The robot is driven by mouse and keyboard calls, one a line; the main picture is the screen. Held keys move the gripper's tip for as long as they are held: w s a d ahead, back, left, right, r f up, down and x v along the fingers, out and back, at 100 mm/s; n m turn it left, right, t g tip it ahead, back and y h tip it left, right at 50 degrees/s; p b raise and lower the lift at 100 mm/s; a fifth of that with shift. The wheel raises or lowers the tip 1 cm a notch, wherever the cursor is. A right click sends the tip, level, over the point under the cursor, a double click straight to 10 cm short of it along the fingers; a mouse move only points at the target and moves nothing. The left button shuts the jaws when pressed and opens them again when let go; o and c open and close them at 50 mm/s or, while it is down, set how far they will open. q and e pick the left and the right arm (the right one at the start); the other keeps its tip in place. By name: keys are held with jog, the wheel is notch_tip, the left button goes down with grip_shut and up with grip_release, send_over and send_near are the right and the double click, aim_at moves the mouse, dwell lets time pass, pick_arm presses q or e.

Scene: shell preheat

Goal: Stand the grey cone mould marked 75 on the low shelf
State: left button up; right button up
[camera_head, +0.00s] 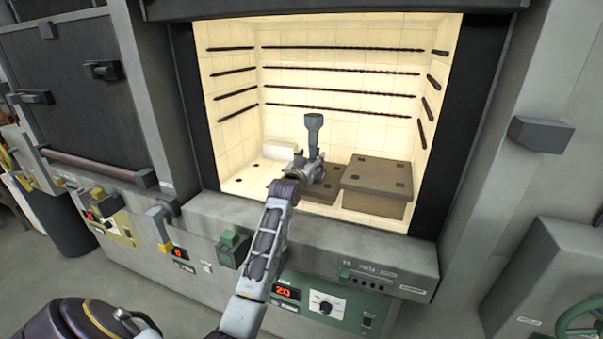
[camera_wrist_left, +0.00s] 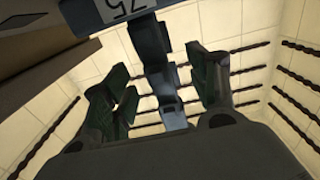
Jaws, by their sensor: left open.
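The grey cone mould (camera_head: 313,132) is upright inside the lit furnace chamber, its wide end uppermost. Its lower part is hidden behind my left gripper in the head view, so I cannot tell whether its foot touches the low shelf. The low shelf (camera_head: 322,212) is a brown slab on the chamber floor, partly hidden by my left arm. My left gripper (camera_head: 311,172) is at the mould. In the left wrist view the open fingers (camera_wrist_left: 162,92) stand on both sides of the mould's blue-grey body (camera_wrist_left: 150,50), with gaps visible. Its label 75 (camera_wrist_left: 118,8) shows upside down at the top.
A higher brown shelf (camera_head: 378,172) stands close at the right of the low shelf. A pale block (camera_head: 283,153) is at the back left. Dark twisted rods (camera_head: 340,69) line the chamber walls. The sill (camera_head: 325,240) crosses the front under my arm.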

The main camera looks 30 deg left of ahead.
pick_arm(q)
jog(key=b+v, duration=0.1)
jog(key=v, duration=0.9)
pick_arm(e)
jog(key=shift+w+d+f, duration=0.25)
jog(key=shift+d+f, duration=0.3)
jog(key=shift+d, duration=0.25)
pick_arm(q)
jog(key=shift+a, duration=0.1)
pick_arm(e)
jog(key=shift+a, duration=0.75)
